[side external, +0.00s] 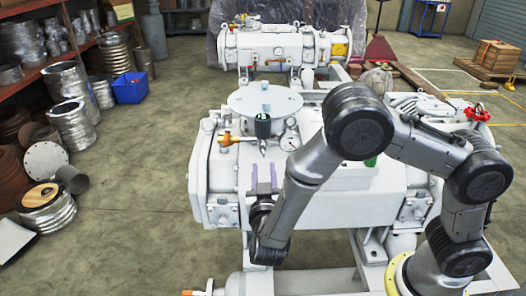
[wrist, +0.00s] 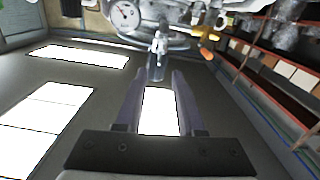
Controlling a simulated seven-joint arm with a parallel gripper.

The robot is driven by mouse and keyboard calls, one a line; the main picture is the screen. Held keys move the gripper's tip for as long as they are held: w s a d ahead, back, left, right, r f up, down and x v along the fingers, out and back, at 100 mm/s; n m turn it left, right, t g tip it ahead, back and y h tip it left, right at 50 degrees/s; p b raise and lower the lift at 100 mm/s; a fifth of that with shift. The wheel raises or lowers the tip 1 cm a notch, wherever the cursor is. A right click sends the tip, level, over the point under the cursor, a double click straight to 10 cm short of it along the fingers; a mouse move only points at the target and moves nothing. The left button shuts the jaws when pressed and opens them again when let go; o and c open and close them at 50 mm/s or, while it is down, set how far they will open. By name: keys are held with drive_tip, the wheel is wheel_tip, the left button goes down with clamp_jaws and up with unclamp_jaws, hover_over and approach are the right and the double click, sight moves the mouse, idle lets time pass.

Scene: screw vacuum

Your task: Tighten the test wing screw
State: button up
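A small grey metal fitting, apparently the test wing screw (wrist: 160,47), hangs from the pump's valve fittings in the wrist view. Its lower end (wrist: 155,73) shows just beyond and between my fingertips. In the side external view the fitting (side external: 263,150) is small, below a dark cylinder; its wings cannot be made out clearly. My gripper (side external: 264,168) points up toward it from just below, with two purple-grey fingers apart. In the wrist view my gripper (wrist: 158,80) is open, with an empty gap between the fingers. I see no contact with the fitting.
The large white pump (side external: 330,205) fills the middle. A pressure gauge (side external: 290,140), also in the wrist view (wrist: 124,15), and an orange-handled valve (side external: 225,139) flank the fitting closely. Shelving stands at the left, with a blue bin (side external: 129,88). The floor left of the pump is open.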

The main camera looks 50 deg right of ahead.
sight(263, 149)
drive_tip(key=x, duration=0.8)
drive_tip(key=shift+w+d, duration=0.15)
clamp_jaws()
